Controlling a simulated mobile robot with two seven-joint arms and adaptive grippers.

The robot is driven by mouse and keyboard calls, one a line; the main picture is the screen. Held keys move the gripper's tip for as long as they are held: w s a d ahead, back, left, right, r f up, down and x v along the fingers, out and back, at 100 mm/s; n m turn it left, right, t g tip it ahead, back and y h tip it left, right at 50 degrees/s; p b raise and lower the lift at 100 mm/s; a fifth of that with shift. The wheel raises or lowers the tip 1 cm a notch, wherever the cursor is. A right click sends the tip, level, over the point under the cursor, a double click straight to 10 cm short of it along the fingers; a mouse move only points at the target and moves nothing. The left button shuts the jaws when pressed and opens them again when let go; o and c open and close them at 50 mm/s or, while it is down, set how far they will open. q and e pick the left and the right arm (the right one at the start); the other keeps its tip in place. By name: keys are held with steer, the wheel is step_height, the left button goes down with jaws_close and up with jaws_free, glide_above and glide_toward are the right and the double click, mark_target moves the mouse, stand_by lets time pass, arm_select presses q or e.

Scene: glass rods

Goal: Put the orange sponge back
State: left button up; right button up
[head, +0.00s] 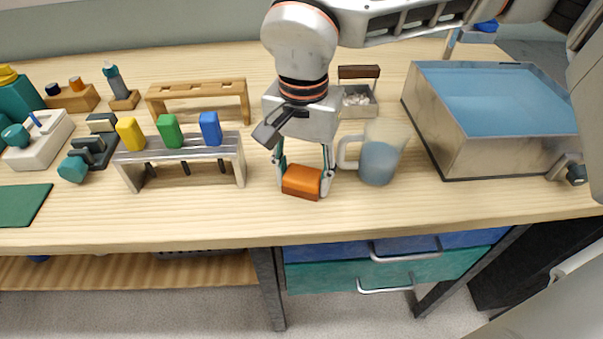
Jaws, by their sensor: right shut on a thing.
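The orange sponge (302,182) is a small block near the front of the wooden table, in the middle of the head view. My right gripper (304,178) reaches down over it, with a finger on each side, and is shut on it. I cannot tell whether the sponge touches the table or is just above it. My left gripper is not in view.
A frosted mug (381,155) stands close right of the gripper. A metal basin of water (452,150) is further right. A metal rack (190,155) with yellow, green and blue handled pieces stands left. A wooden rack (197,91) and small caddy (358,108) are behind.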

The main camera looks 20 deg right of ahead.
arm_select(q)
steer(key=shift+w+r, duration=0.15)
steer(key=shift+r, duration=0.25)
arm_select(e)
steer(key=o, duration=0.9)
steer(key=shift+f, duration=0.1)
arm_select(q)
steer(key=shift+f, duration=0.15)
